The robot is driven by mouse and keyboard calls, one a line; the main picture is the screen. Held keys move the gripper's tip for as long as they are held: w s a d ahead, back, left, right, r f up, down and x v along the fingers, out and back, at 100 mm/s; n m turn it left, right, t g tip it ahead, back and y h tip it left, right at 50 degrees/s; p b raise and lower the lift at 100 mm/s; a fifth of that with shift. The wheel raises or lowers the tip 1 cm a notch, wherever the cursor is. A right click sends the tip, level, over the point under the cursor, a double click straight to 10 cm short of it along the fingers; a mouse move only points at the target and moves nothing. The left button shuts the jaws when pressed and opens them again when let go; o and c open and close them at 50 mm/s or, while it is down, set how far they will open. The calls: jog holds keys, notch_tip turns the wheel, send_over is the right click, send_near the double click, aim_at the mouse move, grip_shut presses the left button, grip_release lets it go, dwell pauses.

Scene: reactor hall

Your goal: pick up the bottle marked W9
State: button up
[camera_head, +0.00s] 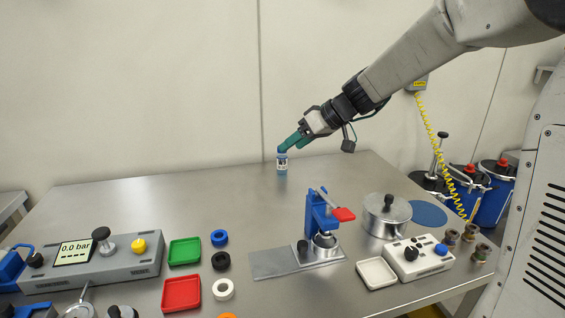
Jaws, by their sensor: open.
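The dark marks on the label are too small to read for sure. My gripper (285,147), with teal fingers, reaches down from the upper right to the top of the bottle. The fingers are open and overlap the bottle's top in this view, hiding it. I cannot tell whether they touch it or sit around it.
A blue press with a red handle (321,215), a lidded metal pot (386,216) and a white control box (418,262) stand in front right. A pressure console (92,262), green tray (184,251) and red tray (181,293) are front left. The table around the bottle is clear.

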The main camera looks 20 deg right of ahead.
jog(key=w+d+f+t+y, duration=0.1)
jog(key=w+f, duration=0.1)
jog(key=w, duration=0.3)
jog(key=w+d+f, duration=0.1)
jog(key=w+f, duration=0.2)
jog(key=w, duration=0.1)
jog(key=n+t, duration=0.2)
jog(key=t, duration=0.1)
send_near(282, 155)
jog(key=w+f, duration=0.1)
jog(key=w+a+f, duration=0.1)
jog(key=w, duration=0.1)
jog(key=shift+w+a+y, duration=0.1)
jog(key=shift+y, duration=0.2)
jog(key=shift+w+a+f, duration=0.1)
jog(key=shift+w+f, duration=0.15)
jog(key=shift+w, duration=0.05)
jog(key=x, duration=0.7)
jog(key=shift+w, duration=0.1)
jog(key=c, duration=1.1)
